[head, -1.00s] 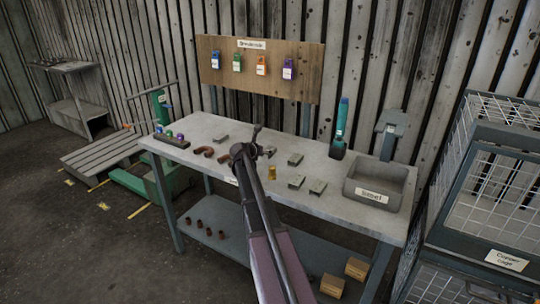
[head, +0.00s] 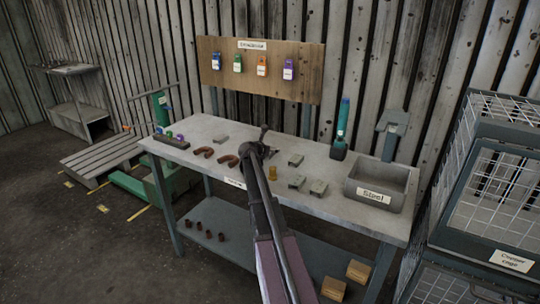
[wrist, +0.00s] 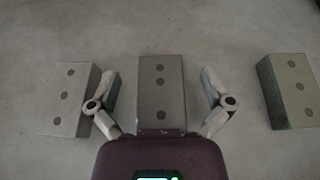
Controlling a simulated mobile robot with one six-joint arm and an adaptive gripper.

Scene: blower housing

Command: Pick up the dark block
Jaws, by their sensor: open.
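A finger is on each side, with a gap to the block. My gripper is open, and I cannot tell its height above the block. In the head view my gripper (head: 267,146) is over the middle of the workbench (head: 335,205) and hides most of the spot beneath it.
Similar blocks flank it, one left (wrist: 65,98) and one right (wrist: 288,90). Curved brown pieces (head: 203,152), a small yellow cylinder (head: 272,173) and more grey blocks (head: 297,181) share the bench. A grey bin labelled Steel (head: 400,172) stands at the right end.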

